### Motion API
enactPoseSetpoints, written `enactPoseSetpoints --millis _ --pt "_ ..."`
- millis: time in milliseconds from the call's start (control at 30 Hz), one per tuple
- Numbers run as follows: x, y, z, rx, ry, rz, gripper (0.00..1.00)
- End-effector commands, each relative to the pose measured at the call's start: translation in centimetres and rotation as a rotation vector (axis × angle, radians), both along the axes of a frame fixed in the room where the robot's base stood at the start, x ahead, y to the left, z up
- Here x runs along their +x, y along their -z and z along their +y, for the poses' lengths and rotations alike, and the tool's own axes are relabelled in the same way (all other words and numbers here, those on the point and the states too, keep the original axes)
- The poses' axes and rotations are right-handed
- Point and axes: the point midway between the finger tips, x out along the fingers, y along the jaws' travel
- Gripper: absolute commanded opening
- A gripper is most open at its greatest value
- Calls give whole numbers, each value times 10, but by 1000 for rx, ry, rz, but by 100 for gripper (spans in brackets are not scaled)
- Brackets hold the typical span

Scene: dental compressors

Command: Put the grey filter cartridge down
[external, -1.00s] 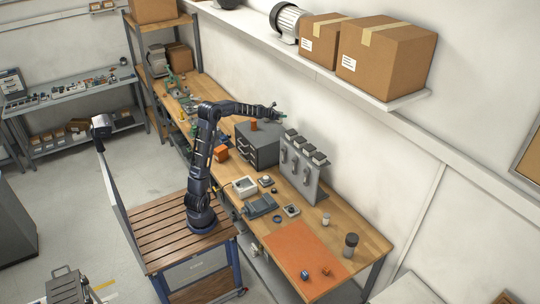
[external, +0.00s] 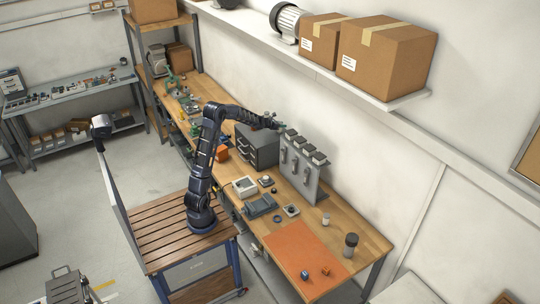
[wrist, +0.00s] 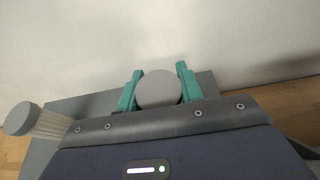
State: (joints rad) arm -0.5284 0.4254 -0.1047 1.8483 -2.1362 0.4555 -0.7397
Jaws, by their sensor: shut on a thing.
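The grey filter cartridge (wrist: 158,89) shows its round grey end in the wrist view, between the two teal fingers of my gripper (wrist: 159,92). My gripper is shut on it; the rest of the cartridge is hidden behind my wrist. In the external view my gripper (external: 279,127) is high beside the wall, between the dark drawer cabinet (external: 260,146) and the upright grey panel (external: 300,172). The cartridge is too small to make out there. I cannot tell whether it touches anything below.
A grey-capped cylinder with pale pleated sides (wrist: 27,120) stands at the left in the wrist view. A flat grey surface (wrist: 205,82) lies behind the fingers, close to the wall. Several grey brackets top the panel. The orange mat (external: 300,255) is at the bench's near end.

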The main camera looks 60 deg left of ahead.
Motion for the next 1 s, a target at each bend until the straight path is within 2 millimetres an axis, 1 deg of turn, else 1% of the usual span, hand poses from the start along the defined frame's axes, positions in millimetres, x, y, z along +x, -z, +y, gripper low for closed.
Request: enactPoseSetpoints --millis 133,167,233,267,500,600,667,767,1000 --pt "0 3 0 0 0 1 8" --pt "0 3 0 0 0 1 42" --pt "0 3 0 0 0 1 56" --pt "0 3 0 0 0 0 58" --pt "0 2 0 0 0 0 58" --pt "0 -1 0 0 0 -1 58" --pt "-4 -3 0 1 0 -1 58" --pt "-15 -7 1 2 0 0 58" --pt "-54 -23 0 2 0 -1 58"
